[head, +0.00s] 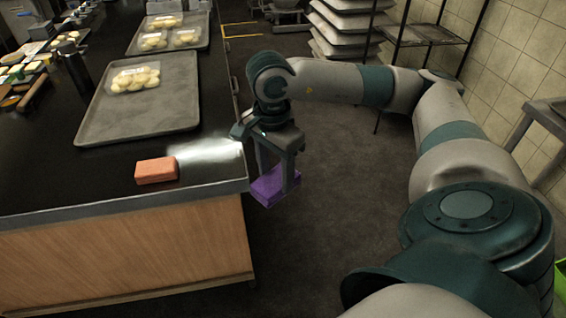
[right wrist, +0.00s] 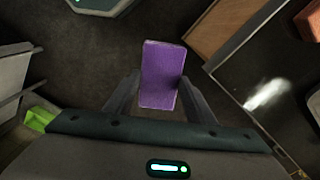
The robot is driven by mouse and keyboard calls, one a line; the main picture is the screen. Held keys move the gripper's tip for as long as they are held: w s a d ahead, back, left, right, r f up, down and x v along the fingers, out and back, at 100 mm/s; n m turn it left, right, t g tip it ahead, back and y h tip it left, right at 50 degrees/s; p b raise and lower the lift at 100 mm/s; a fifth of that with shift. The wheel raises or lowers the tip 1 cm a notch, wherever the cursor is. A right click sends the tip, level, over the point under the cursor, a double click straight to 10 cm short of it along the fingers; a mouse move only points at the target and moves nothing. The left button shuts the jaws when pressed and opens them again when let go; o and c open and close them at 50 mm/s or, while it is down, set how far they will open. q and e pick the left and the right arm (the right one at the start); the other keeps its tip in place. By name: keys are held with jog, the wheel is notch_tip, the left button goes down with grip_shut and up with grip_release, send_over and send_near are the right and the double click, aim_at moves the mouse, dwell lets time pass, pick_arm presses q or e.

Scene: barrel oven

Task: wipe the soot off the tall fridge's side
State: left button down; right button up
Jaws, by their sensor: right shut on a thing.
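My right gripper (head: 277,172) is shut on a purple sponge-like block (head: 270,188), held in the air just off the right end of the counter. In the right wrist view the purple block (right wrist: 161,75) sits between the two fingers of the gripper (right wrist: 160,98), upright in the picture, with dark floor beyond it. The tall fridge and its sooty side are not recognisable in either view. My left gripper is not in view.
A dark counter (head: 60,180) with wooden sides fills the left. An orange-red block (head: 156,170) lies near its front edge. A grey tray (head: 140,110) holds a pack of pale rounds. A rack (head: 425,35) and stacked trays (head: 345,22) stand behind. The floor (head: 335,200) is clear.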

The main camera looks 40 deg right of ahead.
jog(key=s+a+f+n, duration=0.2)
jog(key=a+f+n, duration=1.2)
jog(key=f+n, duration=0.3)
jog(key=shift+a+f+n, duration=0.25)
jog(key=shift+a+n, duration=0.05)
jog(key=shift+n, duration=0.1)
